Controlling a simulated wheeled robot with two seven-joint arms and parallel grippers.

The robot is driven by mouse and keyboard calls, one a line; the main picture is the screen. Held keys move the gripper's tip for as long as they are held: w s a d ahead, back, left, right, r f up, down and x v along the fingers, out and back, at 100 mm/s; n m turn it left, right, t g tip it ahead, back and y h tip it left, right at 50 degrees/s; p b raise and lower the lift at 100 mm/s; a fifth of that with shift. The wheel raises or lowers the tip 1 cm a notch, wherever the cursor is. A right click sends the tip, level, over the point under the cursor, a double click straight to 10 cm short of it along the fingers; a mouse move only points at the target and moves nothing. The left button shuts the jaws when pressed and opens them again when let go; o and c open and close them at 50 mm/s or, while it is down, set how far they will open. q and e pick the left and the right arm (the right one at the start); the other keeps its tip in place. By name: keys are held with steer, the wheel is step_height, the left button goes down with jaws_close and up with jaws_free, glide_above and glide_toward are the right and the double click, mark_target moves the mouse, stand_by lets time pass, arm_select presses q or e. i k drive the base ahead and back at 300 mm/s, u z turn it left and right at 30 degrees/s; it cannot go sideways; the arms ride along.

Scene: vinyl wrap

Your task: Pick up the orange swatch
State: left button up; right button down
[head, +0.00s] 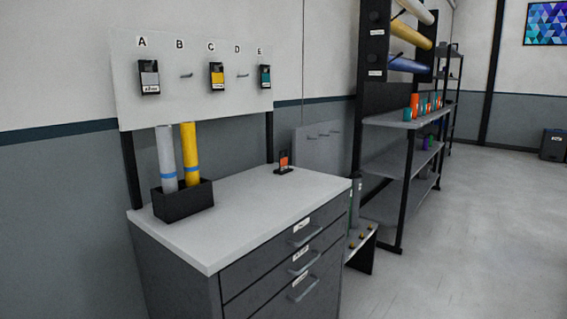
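The orange swatch (284,158) is a small dark card with an orange patch. It stands upright on a small dark base near the back right of the white-topped cabinet (245,207). Neither of my grippers shows in the head view.
A black box (184,201) with a grey and a yellow roll stands at the cabinet's left. A pegboard (200,105) behind, lettered A to E, holds grey, yellow and teal swatches at A, C and E; pegs B and D are bare. Shelves (405,165) stand right; floor (470,240) is clear.

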mark_target(282, 161)
steer(key=z, duration=1.45)
steer(key=i, duration=3.6)
steer(key=u, duration=3.45)
